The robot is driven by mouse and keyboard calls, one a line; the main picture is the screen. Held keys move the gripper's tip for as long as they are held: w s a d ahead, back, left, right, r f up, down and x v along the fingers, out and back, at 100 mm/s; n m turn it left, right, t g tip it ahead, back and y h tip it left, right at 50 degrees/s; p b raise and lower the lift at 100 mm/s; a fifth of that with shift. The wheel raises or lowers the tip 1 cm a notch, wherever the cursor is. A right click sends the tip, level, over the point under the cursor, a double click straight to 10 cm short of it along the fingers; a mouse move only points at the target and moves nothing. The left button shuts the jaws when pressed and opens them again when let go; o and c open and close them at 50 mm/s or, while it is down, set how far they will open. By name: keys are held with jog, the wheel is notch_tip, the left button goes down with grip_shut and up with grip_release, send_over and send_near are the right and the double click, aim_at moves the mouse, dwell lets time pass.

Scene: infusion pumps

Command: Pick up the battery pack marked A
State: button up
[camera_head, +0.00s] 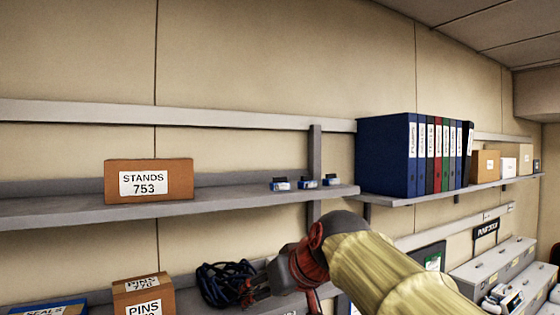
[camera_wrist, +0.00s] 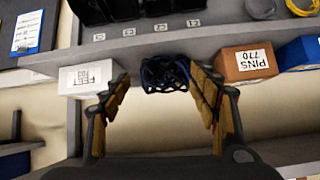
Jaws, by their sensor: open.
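Three small blue-and-dark packs sit in a row on the upper left shelf in the head view: a left one (camera_head: 280,184), a middle one (camera_head: 307,183) and a right one (camera_head: 330,180). They may be battery packs; their marks are too small to read, so I cannot tell which is A. My gripper (camera_head: 258,289) is below that shelf, in front of a dark blue cable bundle (camera_head: 226,283). In the wrist view my gripper (camera_wrist: 158,78) is open, its fingers apart with nothing between them. The cable bundle (camera_wrist: 164,73) shows beyond the fingertips.
A STANDS box (camera_head: 150,181) is left on the upper shelf (camera_head: 235,197); binders (camera_head: 385,155) stand right. Lower, a PINS box (camera_wrist: 243,64) and FEET box (camera_wrist: 88,78) flank the cables. Black objects (camera_wrist: 120,9) stand behind small tags (camera_wrist: 128,32). Yellow cable (camera_wrist: 303,7) lies far right.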

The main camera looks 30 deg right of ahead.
jog(key=w+d+r+t+p, duration=0.1)
jog(key=w+d+r+p, duration=0.2)
jog(key=r, duration=0.5)
jog(key=w+d+r+t+p, duration=0.1)
jog(key=w+d+r+p, duration=0.15)
jog(key=r, duration=0.55)
jog(key=t+h+p, duration=0.1)
send_near(279, 182)
jog(key=w+d, duration=0.1)
jog(key=w, duration=0.3)
jog(key=shift+w+f, duration=0.1)
jog(key=shift+w, duration=0.05)
jog(key=p+x, duration=0.2)
jog(key=x, duration=0.4)
jog(key=shift+w+f+p, duration=0.15)
jog(key=shift+w+p, duration=0.15)
jog(key=shift+p, duration=0.1)
jog(key=shift+s+a, duration=0.1)
jog(key=shift+c, duration=0.3)
jog(key=shift+c, duration=0.7)
jog(key=c, duration=1.1)
jog(key=shift+c, duration=0.3)
